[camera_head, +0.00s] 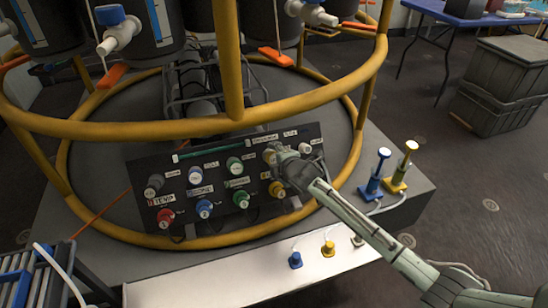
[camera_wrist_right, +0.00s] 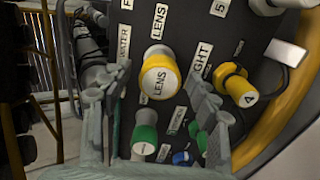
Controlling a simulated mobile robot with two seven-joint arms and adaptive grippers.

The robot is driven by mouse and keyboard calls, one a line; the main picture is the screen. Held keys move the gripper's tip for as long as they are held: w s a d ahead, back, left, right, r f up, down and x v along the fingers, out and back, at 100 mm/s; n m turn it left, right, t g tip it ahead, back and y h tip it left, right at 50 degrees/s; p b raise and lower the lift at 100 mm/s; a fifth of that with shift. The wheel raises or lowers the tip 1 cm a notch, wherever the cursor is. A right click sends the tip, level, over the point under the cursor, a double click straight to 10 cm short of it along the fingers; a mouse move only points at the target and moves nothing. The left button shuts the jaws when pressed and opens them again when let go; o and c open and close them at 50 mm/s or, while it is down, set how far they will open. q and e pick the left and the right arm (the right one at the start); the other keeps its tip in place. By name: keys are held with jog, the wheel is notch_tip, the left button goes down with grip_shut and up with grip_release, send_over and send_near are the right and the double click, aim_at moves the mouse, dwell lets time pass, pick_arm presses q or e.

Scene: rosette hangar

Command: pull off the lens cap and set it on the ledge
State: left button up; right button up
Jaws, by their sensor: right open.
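The lens cap (camera_wrist_right: 160,77), yellow with a white face marked LENS, sits on the dark panel (camera_wrist_right: 185,35) in the right wrist view. My right gripper (camera_wrist_right: 150,102) is open, with one finger to either side of the cap's line and nothing held. In the head view my right gripper (camera_head: 283,160) is at the panel's right part and hides most of the cap there. The pale ledge (camera_head: 230,284) runs along the front below the panel. My left gripper is not in view.
A blue cap (camera_head: 295,260) and a yellow cap (camera_head: 328,248) stand on the ledge's right part; its left part is bare. A yellow tubular frame (camera_head: 234,60) surrounds the panel. Blue (camera_head: 373,180) and yellow (camera_head: 402,170) plungers stand at right. Other coloured caps crowd the panel.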

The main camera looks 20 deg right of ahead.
dwell(0.4)
jog(key=shift+p, duration=0.35)
grip_shut()
dwell(0.4)
jog(key=shift+s, duration=0.1)
jog(key=shift+v, duration=2.95)
